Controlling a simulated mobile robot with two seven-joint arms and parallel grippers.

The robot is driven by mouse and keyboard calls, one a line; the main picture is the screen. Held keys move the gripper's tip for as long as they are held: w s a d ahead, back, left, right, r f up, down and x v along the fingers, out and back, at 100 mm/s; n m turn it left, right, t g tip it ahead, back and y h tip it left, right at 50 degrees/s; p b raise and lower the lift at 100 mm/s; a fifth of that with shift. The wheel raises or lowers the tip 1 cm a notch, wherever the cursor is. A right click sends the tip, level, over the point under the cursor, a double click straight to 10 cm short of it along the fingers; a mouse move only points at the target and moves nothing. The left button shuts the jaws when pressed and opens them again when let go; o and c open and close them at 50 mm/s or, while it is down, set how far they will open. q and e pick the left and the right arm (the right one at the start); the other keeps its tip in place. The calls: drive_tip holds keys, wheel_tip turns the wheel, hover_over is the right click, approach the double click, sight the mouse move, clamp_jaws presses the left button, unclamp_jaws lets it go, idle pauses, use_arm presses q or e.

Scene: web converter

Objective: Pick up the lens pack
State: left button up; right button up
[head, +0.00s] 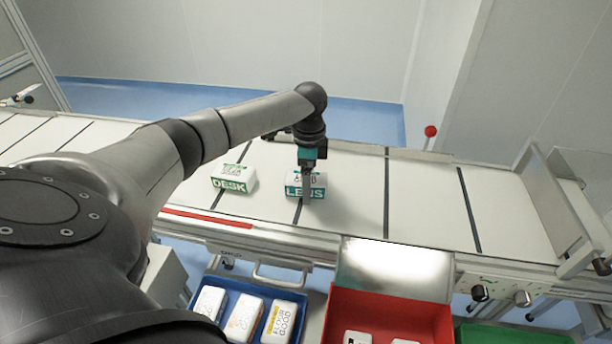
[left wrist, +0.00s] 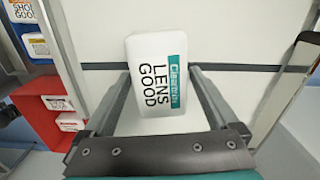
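The lens pack (head: 317,187) is a white box with a green "LENS" label, lying on the conveyor belt. In the left wrist view the lens pack (left wrist: 157,85) shows its top, marked "LENS GOOD", between my two fingers. My left gripper (head: 306,188) points down at it from above in the head view. In the left wrist view my left gripper (left wrist: 162,78) is open, with one finger on each side of the pack. I cannot tell whether the fingers touch it. My right gripper is not in view.
A white "DESK" pack (head: 233,178) lies on the belt just left of the lens pack. A blue bin (head: 212,281) with several white packs and a red bin (head: 425,318) with white packs stand in front, beside a green bin (head: 510,335). The belt (head: 425,205) is clear to the right.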

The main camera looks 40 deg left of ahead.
use_arm(q)
drive_tip(key=c, duration=1.3)
